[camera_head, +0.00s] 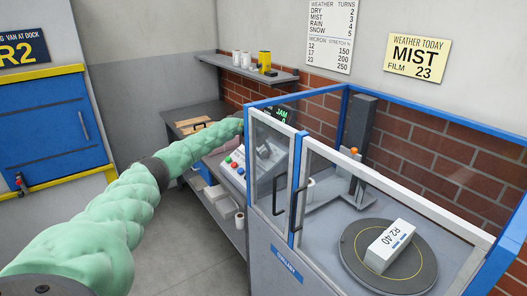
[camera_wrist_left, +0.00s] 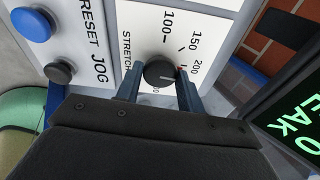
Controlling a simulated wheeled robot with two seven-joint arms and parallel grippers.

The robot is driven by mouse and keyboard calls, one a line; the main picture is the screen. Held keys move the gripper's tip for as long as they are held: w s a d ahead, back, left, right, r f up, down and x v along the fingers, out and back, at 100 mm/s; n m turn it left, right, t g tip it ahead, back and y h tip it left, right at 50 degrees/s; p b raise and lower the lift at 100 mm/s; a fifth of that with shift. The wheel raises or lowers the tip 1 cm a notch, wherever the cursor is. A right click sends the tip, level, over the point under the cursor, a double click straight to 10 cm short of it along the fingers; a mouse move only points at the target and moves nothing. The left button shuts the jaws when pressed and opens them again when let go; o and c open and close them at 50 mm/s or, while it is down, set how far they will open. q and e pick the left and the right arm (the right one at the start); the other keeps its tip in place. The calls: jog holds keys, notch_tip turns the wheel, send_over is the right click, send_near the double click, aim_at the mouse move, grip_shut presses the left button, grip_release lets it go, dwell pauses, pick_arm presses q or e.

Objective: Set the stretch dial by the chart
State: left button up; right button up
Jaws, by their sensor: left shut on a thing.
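The round black stretch dial (camera_wrist_left: 160,73) sits on the white control panel in the left wrist view. Its printed scale reads 100, 150, 200; a further number is mostly covered. My left gripper (camera_wrist_left: 160,88) is shut on the dial, one finger on each side. The wall chart (camera_head: 331,34) pairs micron 12, 17, 23 with stretch 150, 200, 250. My right gripper is out of view.
The weather sign (camera_head: 417,55) reads MIST, FILM 23. A blue button (camera_wrist_left: 32,24) and a dark button (camera_wrist_left: 58,72) lie beside the dial. A screen (camera_wrist_left: 300,130) shows green text. A white bundle (camera_head: 391,246) marked R2 40 rests on the turntable (camera_head: 352,246) behind blue-framed guards.

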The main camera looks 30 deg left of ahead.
pick_arm(q)
jog(key=shift+r+n, duration=0.1)
jog(key=shift+n, duration=0.4)
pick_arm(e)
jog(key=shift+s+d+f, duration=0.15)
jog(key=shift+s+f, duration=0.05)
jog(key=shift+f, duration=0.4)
pick_arm(q)
jog(key=shift+a, duration=0.1)
jog(key=o, duration=1)
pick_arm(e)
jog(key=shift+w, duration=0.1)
pick_arm(q)
jog(key=shift+s+a+r, duration=0.1)
jog(key=shift+s+r, duration=0.05)
jog(key=shift+r, duration=0.05)
jog(key=b+v, duration=0.2)
jog(key=v, duration=0.5)
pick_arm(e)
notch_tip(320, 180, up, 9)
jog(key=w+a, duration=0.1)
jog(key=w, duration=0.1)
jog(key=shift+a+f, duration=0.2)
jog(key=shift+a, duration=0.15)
pick_arm(q)
jog(key=shift+a, duration=0.1)
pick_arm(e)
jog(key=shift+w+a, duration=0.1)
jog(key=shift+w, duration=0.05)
